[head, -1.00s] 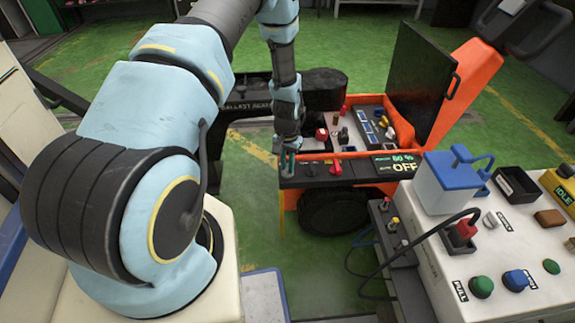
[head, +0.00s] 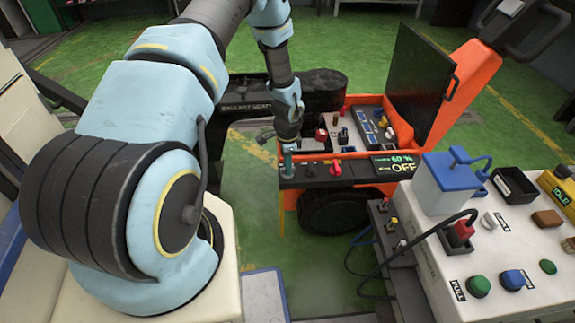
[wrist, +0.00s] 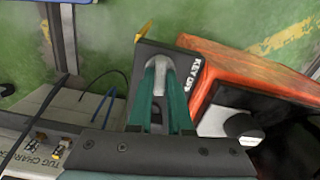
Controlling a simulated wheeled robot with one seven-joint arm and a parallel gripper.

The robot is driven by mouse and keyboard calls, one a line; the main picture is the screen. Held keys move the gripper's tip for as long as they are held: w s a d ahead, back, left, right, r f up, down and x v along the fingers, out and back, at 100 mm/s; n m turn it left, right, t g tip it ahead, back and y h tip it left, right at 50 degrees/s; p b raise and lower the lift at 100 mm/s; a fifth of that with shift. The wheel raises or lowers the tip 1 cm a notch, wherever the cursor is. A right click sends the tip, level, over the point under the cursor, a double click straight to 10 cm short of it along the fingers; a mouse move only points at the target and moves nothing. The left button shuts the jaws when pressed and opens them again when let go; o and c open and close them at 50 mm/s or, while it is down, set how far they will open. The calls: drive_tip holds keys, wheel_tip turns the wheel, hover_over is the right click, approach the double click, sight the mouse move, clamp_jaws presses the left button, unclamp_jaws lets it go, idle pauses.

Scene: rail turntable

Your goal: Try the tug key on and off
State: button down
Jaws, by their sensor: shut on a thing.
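The orange tug (head: 437,118) stands in the middle of the head view with its lid up. Its black front panel (head: 312,170) carries a red knob (head: 335,168) and a display (head: 394,165) that reads OFF. My gripper (head: 288,170) points down at the left end of this panel. In the wrist view its teal fingers (wrist: 160,88) are shut on the grey rounded tug key (wrist: 158,75), on a black plate (wrist: 175,55) lettered KEY. The key's lower part and its slot are hidden, so how deep it sits I cannot tell.
An open bay (head: 355,130) with small parts lies behind the panel. A white console (head: 450,262) with buttons and a blue-lidded box (head: 447,185) stands at the right. A black cable (head: 412,243) loops at its left.

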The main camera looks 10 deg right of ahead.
drive_tip(key=shift+m, duration=0.9)
drive_tip(key=c, duration=0.8)
unclamp_jaws()
drive_tip(key=shift+c, duration=0.2)
wheel_tip(320, 180, up, 11)
drive_tip(key=shift+p, duration=0.35)
drive_tip(key=shift+f, duration=0.1)
